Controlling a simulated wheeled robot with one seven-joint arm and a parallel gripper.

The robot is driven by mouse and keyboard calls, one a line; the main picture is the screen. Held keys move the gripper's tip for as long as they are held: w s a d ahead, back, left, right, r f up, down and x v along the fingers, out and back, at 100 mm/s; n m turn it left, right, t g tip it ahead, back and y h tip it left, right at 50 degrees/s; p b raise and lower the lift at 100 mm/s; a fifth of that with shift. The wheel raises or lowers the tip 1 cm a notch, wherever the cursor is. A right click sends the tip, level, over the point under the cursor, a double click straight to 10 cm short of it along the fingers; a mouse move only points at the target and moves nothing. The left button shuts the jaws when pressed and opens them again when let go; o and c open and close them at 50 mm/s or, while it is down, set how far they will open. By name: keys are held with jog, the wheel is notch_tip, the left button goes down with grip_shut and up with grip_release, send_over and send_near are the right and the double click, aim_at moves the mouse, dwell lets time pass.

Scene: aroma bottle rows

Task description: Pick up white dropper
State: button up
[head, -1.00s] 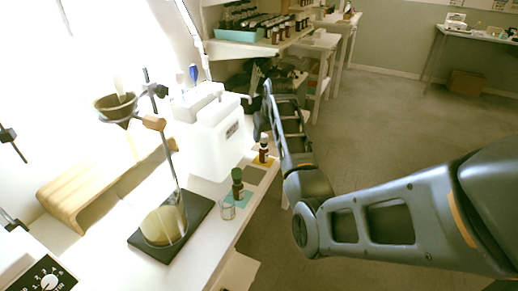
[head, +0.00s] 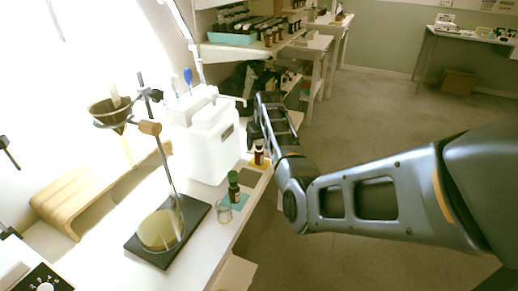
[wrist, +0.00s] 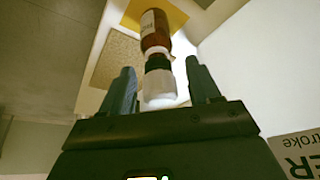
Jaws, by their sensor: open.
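The white dropper (wrist: 160,88) is a white bulb cap with a black collar on an amber bottle (wrist: 154,30) in the wrist view. In the head view the amber bottle (head: 259,157) stands near the right edge of the white bench, just below my gripper. My gripper (wrist: 160,76) is open, with one dark finger on each side of the white cap. A gap shows between the cap and each finger. In the head view my arm partly hides the fingers.
A green-capped bottle (head: 233,187) and a small glass beaker (head: 224,210) stand closer on the bench. A large white container (head: 205,150) is left of the amber bottle. A flask stand (head: 160,235) is at the front. Open floor lies to the right.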

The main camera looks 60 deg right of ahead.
jog(key=c, duration=0.6)
jog(key=shift+c, duration=0.2)
jog(key=shift+r, duration=0.2)
notch_tip(320, 180, up, 18)
jog(key=b, duration=0.1)
jog(key=shift+f, duration=0.15)
dwell(0.3)
